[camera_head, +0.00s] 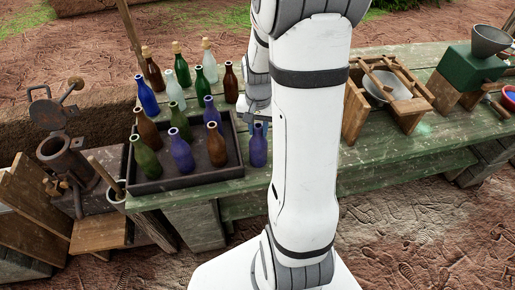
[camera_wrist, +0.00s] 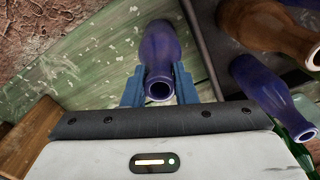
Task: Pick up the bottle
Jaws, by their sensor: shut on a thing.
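A blue-purple glass bottle (camera_head: 258,150) is upright just right of the dark tray, over the green table. In the wrist view the same bottle (camera_wrist: 161,45) shows its open mouth toward the camera. My gripper (camera_wrist: 159,88) has its two blue fingers on either side of the bottle's neck and is shut on it. In the head view my gripper (camera_head: 258,124) is partly hidden behind my arm. I cannot tell whether the bottle's base touches the table.
The dark tray (camera_head: 190,182) beside the bottle holds several brown, green and blue bottles. More bottles stand behind it. A wooden frame with a bowl (camera_head: 388,90) and a green grinder (camera_head: 468,68) stand to the right on the green table (camera_head: 440,140).

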